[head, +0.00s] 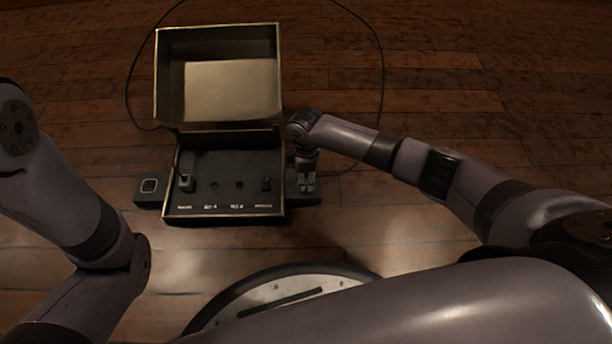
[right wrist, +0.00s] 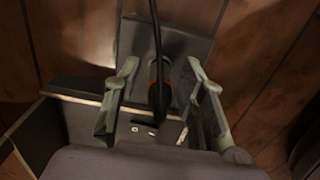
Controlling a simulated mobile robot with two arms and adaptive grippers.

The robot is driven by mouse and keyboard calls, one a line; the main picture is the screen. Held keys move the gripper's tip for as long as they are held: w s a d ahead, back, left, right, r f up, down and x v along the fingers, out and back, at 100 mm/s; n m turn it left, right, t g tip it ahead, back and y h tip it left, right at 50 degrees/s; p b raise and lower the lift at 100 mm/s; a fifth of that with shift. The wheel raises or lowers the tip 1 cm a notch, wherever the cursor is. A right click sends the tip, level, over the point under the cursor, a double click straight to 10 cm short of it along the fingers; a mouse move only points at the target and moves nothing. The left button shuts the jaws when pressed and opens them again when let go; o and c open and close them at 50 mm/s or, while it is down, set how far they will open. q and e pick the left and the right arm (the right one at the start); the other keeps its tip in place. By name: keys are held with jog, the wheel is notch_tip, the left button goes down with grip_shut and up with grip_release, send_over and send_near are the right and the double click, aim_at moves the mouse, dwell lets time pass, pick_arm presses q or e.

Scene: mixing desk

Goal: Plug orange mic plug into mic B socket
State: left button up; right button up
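In the head view the right gripper (head: 307,186) is at the right side of the open case, over a dark side block, and hides the plug. The mic B socket (head: 239,185) is a small dark hole in the case panel, above a small label. My left gripper is out of view; only its arm shows.
The case (head: 167,213) has its lid (head: 230,90) raised at the back. A dark upright part (head: 187,180) stands at the panel's left, and a small part (head: 266,184) at its right. A black cable (head: 383,70) loops over the wooden floor. A side block (head: 148,187) sits left.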

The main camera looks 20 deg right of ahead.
jog(key=shift+p, duration=0.7)
dwell(0.6)
jog(key=shift+c, duration=0.6)
grip_shut()
jog(key=shift+r, duration=0.1)
dwell(0.4)
